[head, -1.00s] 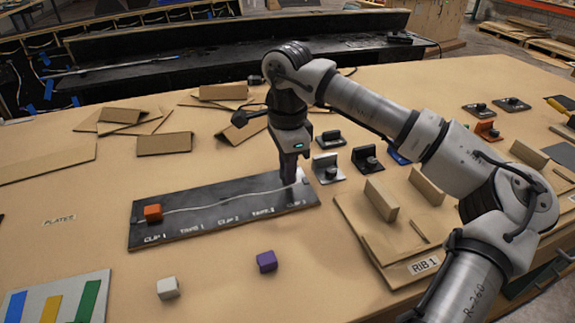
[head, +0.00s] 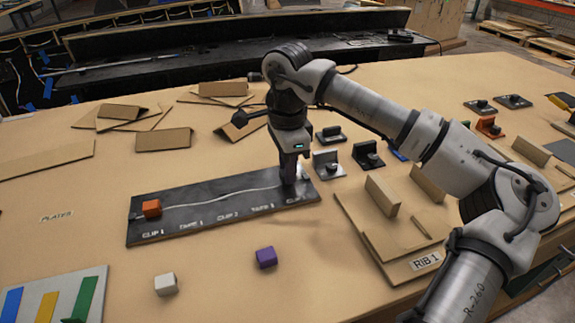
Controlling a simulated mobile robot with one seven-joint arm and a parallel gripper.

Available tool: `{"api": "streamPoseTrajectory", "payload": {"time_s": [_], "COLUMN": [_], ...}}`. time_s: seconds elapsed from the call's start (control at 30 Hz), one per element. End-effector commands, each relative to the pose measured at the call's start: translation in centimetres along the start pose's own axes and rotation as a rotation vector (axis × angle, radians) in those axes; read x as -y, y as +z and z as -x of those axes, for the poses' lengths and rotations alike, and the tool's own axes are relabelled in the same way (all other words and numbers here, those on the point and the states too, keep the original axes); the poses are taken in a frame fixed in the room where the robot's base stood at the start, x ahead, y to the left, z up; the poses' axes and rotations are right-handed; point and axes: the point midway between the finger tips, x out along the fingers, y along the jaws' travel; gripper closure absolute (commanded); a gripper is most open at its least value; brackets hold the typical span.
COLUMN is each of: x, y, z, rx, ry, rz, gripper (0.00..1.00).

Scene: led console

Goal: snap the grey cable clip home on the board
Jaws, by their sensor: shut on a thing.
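The dark board (head: 187,224) lies on the table with a pale cable (head: 225,197) running along it between printed clip and tape labels. My gripper (head: 288,180) points straight down at the board's right end, by the CLIP 3 label. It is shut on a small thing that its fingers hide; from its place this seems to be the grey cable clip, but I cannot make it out. Whether that thing is seated is also hidden. An orange block (head: 151,208) sits on the board near CLIP 1.
A white block (head: 165,284) and a purple block (head: 266,258) lie on the table in front of the board. A cardboard rib assembly (head: 381,241) stands to the right. Several dark fixtures (head: 326,165) are close behind my gripper. Cardboard pieces (head: 163,140) lie behind.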

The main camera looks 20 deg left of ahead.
Motion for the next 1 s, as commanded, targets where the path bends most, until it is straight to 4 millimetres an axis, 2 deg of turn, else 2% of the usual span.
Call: {"api": "streamPoseTrajectory", "payload": {"time_s": [1.0], "x": [0.0], "y": [0.0], "z": [-0.8], "rx": [0.0], "ry": [0.0], "rz": [0.0], "gripper": [1.0]}}
